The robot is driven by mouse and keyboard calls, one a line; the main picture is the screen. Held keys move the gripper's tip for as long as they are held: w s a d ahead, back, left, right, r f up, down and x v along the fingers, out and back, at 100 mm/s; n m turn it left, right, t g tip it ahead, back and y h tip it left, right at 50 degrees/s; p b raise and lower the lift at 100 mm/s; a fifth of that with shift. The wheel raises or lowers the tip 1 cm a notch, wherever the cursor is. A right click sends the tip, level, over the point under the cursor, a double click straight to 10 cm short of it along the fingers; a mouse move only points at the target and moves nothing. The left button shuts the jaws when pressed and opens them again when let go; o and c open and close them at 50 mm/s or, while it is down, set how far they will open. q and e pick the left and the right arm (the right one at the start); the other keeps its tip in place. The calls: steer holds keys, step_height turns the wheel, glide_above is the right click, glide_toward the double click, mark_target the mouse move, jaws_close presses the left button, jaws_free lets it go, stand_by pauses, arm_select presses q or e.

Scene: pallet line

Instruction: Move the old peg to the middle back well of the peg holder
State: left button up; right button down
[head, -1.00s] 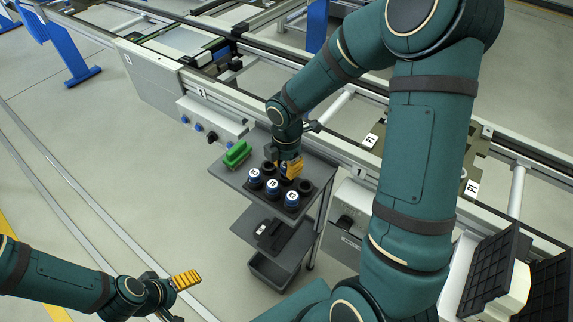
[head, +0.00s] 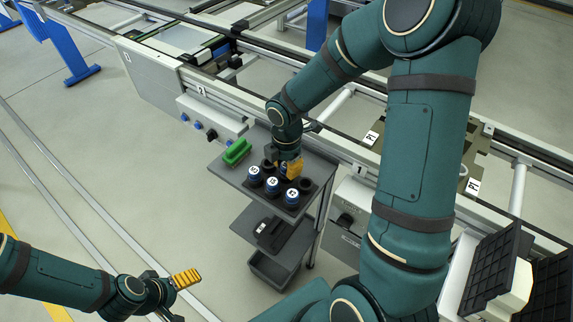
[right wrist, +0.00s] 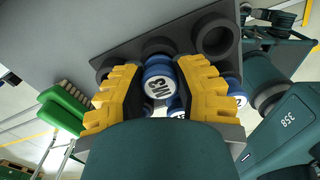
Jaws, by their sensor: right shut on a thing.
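The peg holder (head: 278,208) is a dark block on the cart's top shelf. Three blue pegs with white labelled tops, such as the front left peg (head: 255,175), stand in its front row. My right gripper (head: 291,168) is over the middle of the back row, shut on a blue peg. In the right wrist view the held peg (right wrist: 160,88) has a white labelled top between the yellow fingers. It overlaps the middle back well (right wrist: 157,47); its lower end is hidden. The right back well (right wrist: 214,37) is empty. My left gripper (head: 186,279) is far off at lower left; its finger gap is unclear.
A green brush (head: 237,151) lies on the shelf left of the holder. Below, a lower shelf (head: 262,222) carries a dark item. The conveyor frame (head: 230,98) runs behind the cart. Floor is clear to the left.

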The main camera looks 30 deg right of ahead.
steer(key=shift+f, duration=0.25)
stand_by(0.3)
steer(key=shift+c, duration=1)
jaws_free()
steer(key=shift+r+p, duration=3.15)
steer(key=shift+r, duration=0.45)
steer(key=shift+s+f, duration=0.1)
